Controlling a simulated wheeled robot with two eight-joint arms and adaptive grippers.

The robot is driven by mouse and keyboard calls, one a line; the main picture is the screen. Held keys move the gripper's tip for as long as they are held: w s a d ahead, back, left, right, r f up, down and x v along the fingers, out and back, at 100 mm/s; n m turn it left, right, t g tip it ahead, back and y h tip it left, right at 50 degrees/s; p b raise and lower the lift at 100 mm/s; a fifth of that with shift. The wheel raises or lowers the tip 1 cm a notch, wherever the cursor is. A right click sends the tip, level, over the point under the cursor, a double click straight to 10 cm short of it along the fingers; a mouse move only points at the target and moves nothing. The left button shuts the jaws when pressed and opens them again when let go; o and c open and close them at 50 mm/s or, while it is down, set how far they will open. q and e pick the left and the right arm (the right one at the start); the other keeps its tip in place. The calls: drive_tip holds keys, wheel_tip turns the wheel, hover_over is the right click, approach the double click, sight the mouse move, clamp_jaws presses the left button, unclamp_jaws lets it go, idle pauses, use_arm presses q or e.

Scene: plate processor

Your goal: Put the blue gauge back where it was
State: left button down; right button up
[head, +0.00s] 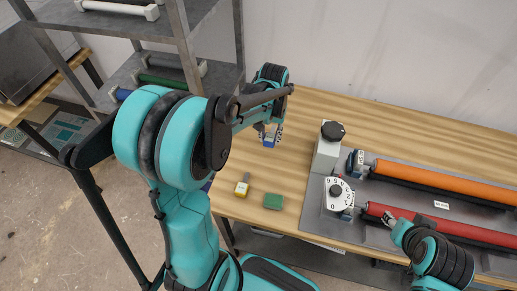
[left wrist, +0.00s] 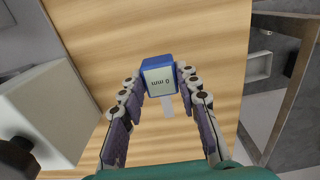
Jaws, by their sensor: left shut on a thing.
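The blue gauge (head: 270,138) is a small block with a white face marked "0 mm", seen in the left wrist view (left wrist: 158,82). A pale tongue sticks out of it towards the wrist. My left gripper (left wrist: 158,75) is shut on it, one finger on each side. The gripper holds it over the back left of the wooden table; whether it touches the table I cannot tell. A yellow-and-white gauge (head: 242,187) and a green block (head: 273,201) lie on the table nearer the front. My right gripper (head: 393,219) is at the red roller; its fingers are too small to read.
The grey machine with a dial (head: 339,194), a black knob (head: 332,130), an orange roller (head: 435,178) and a red roller (head: 470,232) stands right of the gauges. A grey shelf rack (head: 185,45) is at the back left. The wooden table (head: 310,110) is bare behind the machine.

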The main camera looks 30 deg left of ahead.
sight(258, 153)
use_arm(q)
drive_tip(key=a+f, duration=0.1)
drive_tip(key=s+a, duration=0.1)
drive_tip(key=s+a+f+b, duration=0.1)
drive_tip(key=shift+a+f, duration=0.25)
drive_tip(key=shift+f, duration=0.1)
drive_tip(key=shift+f+b, duration=0.9)
drive_tip(key=shift+f, duration=0.95)
drive_tip(key=shift+f, duration=0.25)
drive_tip(key=c, duration=1.1)
unclamp_jaws()
drive_tip(key=shift+w, duration=0.1)
drive_tip(key=shift+r, duration=0.1)
